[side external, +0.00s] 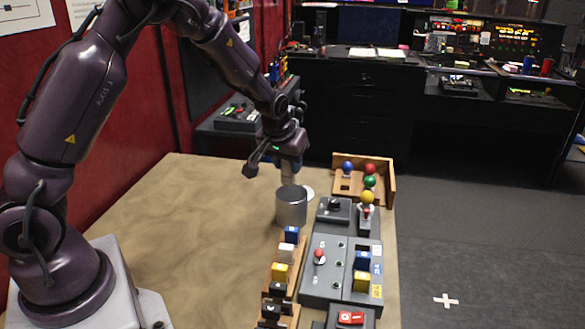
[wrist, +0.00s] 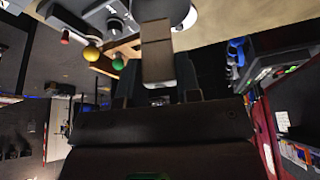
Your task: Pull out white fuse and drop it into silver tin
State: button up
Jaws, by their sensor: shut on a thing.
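My gripper (side external: 288,164) is above the silver tin (side external: 291,208), pointing down in the side view. It is shut on a pale block, which looks like the white fuse (wrist: 158,66); in the wrist view it sits between the dark fingers, with a browner far end. The tin stands upright on the table; its inside is hidden from the side. A white-topped block (side external: 286,253) sits in the wooden rack (side external: 269,292), between a blue one (side external: 292,235) and a yellow one (side external: 280,271).
A grey panel (side external: 325,284) with a red-topped lever, a blue block and a yellow block stands right of the rack. A wooden tray (side external: 389,187) with coloured balls is behind. A white disc (side external: 308,191) lies behind the tin. The table's left side (side external: 185,210) is clear.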

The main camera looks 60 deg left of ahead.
jog(key=shift+w+a+f+n+g+y, duration=0.15)
jog(key=shift+w+a+f+n, duration=0.25)
jog(key=shift+f, duration=0.6)
jog(key=shift+w+a+f+n+g+y, duration=0.2)
jog(key=shift+f+n, duration=0.35)
jog(key=shift+f, duration=0.4)
jog(key=shift+w+a+f+n+g+y, duration=0.1)
jog(key=shift+w+a+f+n, duration=0.25)
jog(key=shift+f, duration=0.65)
jog(key=shift+d, duration=0.1)
jog(key=o, duration=1)
jog(key=shift+r, duration=3.55)
